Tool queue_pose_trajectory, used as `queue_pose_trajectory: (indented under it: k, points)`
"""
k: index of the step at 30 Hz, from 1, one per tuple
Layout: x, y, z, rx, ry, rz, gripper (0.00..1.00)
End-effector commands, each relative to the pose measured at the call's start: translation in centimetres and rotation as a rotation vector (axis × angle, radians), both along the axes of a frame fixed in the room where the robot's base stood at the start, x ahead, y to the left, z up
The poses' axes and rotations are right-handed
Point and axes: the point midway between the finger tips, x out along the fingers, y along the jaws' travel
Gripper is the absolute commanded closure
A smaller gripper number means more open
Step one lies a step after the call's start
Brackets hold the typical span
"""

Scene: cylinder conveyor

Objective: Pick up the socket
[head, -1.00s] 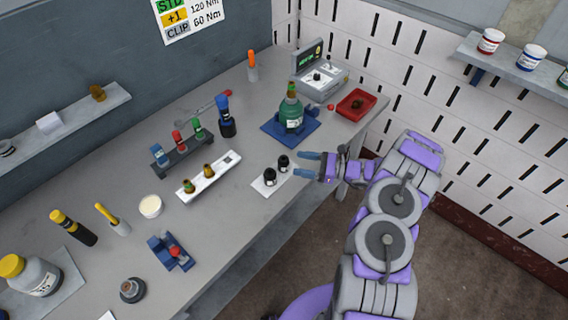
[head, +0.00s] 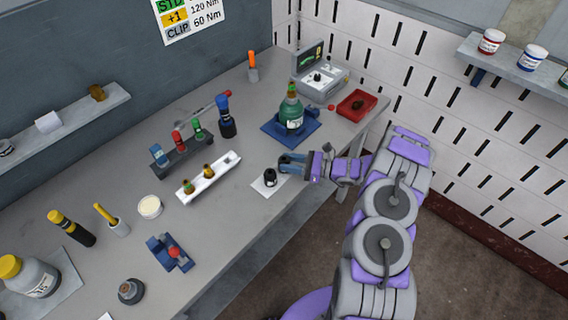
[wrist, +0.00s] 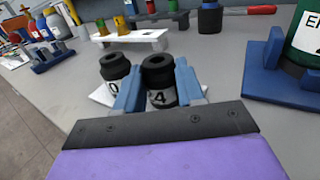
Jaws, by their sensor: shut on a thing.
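Two black sockets with pale number bands stand side by side on a small white card at the bench's front edge. In the wrist view, the right socket, marked 4 (wrist: 159,80), is between the blue fingers of my gripper (wrist: 158,92), which is shut on it. The other socket, marked 0 (wrist: 114,70), stands just left, outside the fingers; it also shows in the head view (head: 270,177). In the head view my gripper (head: 291,163) hides most of the held socket. I cannot tell whether the held socket is off the card (head: 262,189).
A white rack (head: 220,170) with brass fittings lies behind the sockets. A green bottle (head: 291,112) sits in a blue holder (head: 270,128) farther along the bench. A red tray (head: 358,104) is at the far right.

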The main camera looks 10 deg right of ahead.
Motion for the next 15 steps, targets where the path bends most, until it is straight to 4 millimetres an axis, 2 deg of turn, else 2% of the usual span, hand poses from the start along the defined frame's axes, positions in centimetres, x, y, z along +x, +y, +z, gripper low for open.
queue_pose_trajectory:
  k: [1, 9, 15]
  points:
    - [0.01, -0.04, -0.03, -0.001, 0.000, -0.001, 0.72]
    - [0.02, -0.06, -0.01, 0.000, 0.000, -0.001, 0.96]
    - [0.00, -0.07, 0.02, 0.000, -0.001, -0.001, 0.96]
